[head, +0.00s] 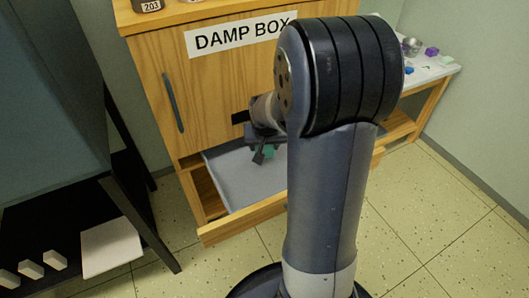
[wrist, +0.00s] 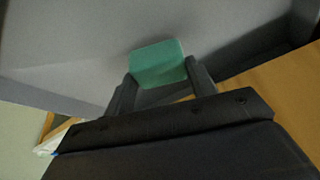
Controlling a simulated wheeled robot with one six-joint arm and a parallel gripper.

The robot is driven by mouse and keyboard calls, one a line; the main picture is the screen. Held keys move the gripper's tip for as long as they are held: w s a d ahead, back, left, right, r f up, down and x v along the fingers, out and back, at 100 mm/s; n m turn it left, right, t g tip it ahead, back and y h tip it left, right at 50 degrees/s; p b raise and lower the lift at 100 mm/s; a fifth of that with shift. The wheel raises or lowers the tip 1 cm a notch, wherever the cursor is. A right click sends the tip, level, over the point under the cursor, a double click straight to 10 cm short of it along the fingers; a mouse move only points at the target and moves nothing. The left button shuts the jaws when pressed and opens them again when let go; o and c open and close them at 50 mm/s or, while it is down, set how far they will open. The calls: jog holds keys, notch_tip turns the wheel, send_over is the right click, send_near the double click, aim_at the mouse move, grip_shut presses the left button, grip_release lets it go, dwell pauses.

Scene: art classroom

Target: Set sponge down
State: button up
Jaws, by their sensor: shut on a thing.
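The sponge (wrist: 158,63) is a teal-green block held between the two fingers of my gripper (wrist: 160,85) in the wrist view. In the head view a small green bit of the sponge (head: 268,152) shows beside my dark gripper (head: 262,154). My gripper is over the open drawer (head: 222,164) of the wooden cabinet labelled DAMP BOX. The drawer's grey floor lies beyond the sponge in the wrist view. I cannot tell whether the sponge touches that floor. My arm hides part of the drawer.
The cabinet (head: 160,92) stands behind the drawer, its door shut. A dark rack (head: 118,170) with white blocks and a pale sheet (head: 111,247) is at left. A side table (head: 432,78) with small items is at right. Tiled floor is clear in front.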

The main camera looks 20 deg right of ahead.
jog(key=shift+f, duration=1.25)
jog(key=shift+f+b, duration=0.2)
jog(key=shift+b, duration=0.2)
jog(key=o, duration=0.9)
jog(key=shift+r, duration=0.15)
jog(key=shift+r+p, duration=0.3)
jog(key=p+v, duration=0.3)
jog(key=v, duration=0.8)
jog(key=shift+s+r+p, duration=0.15)
jog(key=shift+r+p, duration=0.1)
jog(key=shift+p, duration=0.1)
